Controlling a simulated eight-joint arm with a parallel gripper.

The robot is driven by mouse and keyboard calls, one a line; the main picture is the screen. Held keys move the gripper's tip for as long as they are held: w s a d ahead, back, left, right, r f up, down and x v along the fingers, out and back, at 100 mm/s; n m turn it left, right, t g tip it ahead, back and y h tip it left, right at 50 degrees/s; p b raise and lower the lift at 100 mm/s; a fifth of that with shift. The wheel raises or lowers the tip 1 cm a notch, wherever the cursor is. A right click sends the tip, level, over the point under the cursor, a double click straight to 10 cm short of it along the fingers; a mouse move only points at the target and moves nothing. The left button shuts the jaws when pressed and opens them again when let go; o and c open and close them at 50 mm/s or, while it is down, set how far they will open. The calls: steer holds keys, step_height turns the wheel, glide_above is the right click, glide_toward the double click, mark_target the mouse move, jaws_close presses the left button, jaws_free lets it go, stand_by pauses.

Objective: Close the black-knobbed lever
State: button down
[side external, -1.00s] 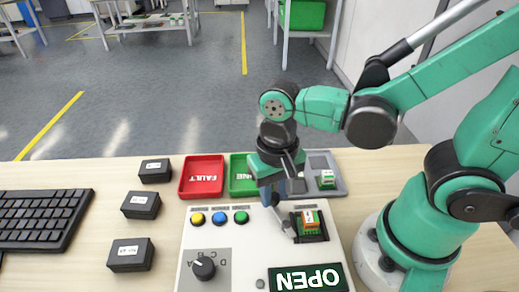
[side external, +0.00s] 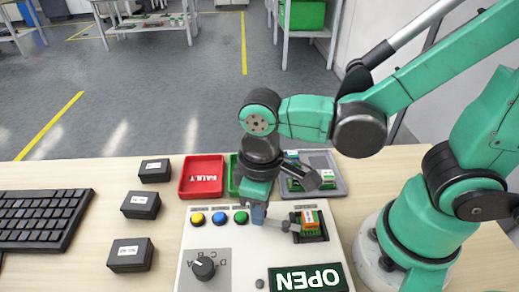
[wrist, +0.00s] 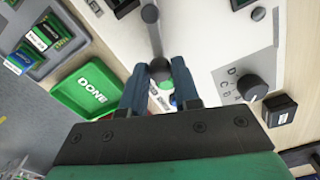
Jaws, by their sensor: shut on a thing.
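The white control panel (side external: 210,235) carries a module socket with a green and orange module (side external: 310,221) in it. A metal lever (side external: 282,225) beside the socket slants left toward my gripper (side external: 257,214). In the wrist view, the lever's black knob (wrist: 160,70) sits between the fingertips of my gripper (wrist: 161,88), which is shut on it. The fingers hide part of the knob in the side view. The panel's display (side external: 307,279) reads OPEN.
Yellow, blue and green buttons and a black rotary knob (side external: 203,268) are left of my gripper. Behind are a red FAULT tray (side external: 201,190), a green DONE tray (wrist: 72,84) and a grey tray (side external: 338,188) with modules. Small black boxes (side external: 141,204) and a keyboard (side external: 40,220) lie left.

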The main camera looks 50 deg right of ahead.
mark_target(260, 231)
steer(key=shift+s+a+n, duration=0.25)
steer(key=shift+a+n, duration=0.05)
steer(key=shift+n, duration=0.65)
steer(key=shift+s+a+n, duration=0.2)
steer(key=shift+a+n, duration=0.1)
steer(key=shift+n, duration=0.65)
steer(key=c, duration=0.7)
jaws_free()
steer(key=shift+o, duration=0.2)
steer(key=shift+r, duration=2.8)
